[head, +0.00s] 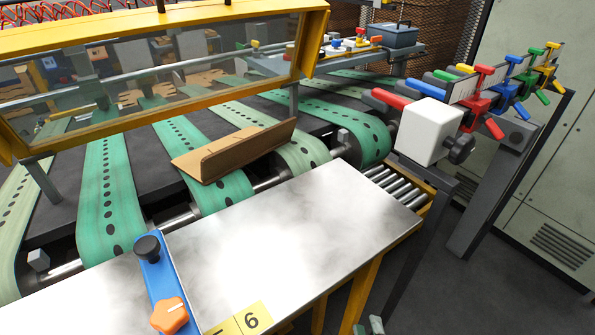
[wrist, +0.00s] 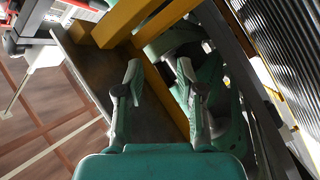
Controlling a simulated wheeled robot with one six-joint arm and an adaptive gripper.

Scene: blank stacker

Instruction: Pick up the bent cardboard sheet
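The bent cardboard sheet (head: 230,156) is brown and folded lengthwise into a raised flap. In the head view it lies across the green belts (head: 215,193), just behind the bright metal table (head: 290,225). My gripper (head: 367,327) shows only as small tips at the bottom edge of the head view, well in front of the sheet and apart from it. In the wrist view my gripper (wrist: 160,72) has its two fingers spread with nothing between them. I cannot make out the sheet in the wrist view.
A yellow-framed clear guard (head: 160,68) spans the belts behind the sheet. A blue stop with an orange knob (head: 169,315) sits on the table's front left. A white block (head: 425,130) and coloured clamp handles (head: 485,90) stand at right. The table's middle is clear.

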